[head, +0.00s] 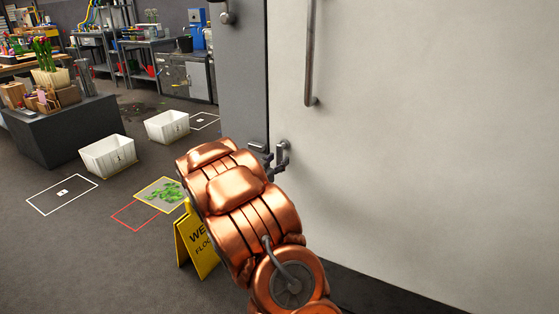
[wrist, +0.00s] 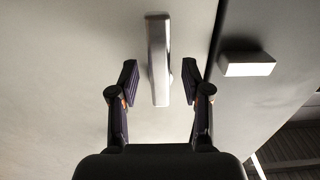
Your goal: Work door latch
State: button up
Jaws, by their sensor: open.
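The door latch (head: 283,153) is a small grey metal lever low on the left edge of the pale door (head: 430,130). In the wrist view the latch (wrist: 158,60) is a silver upright bar standing off the door face. My gripper (wrist: 160,74) is open, with one dark finger on each side of the bar. Gaps show between the bar and both fingers, so no touch is visible. In the head view my copper arm reaches up to the latch and hides most of my gripper.
A long vertical pull handle (head: 310,55) is above the latch. A dark block with a bright face (wrist: 247,65) sits beside the door seam. A yellow wet-floor sign (head: 196,243) stands left of my arm. White crates (head: 108,156) and floor markings lie farther left.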

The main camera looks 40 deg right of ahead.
jog(key=shift+x, duration=0.95)
grip_shut()
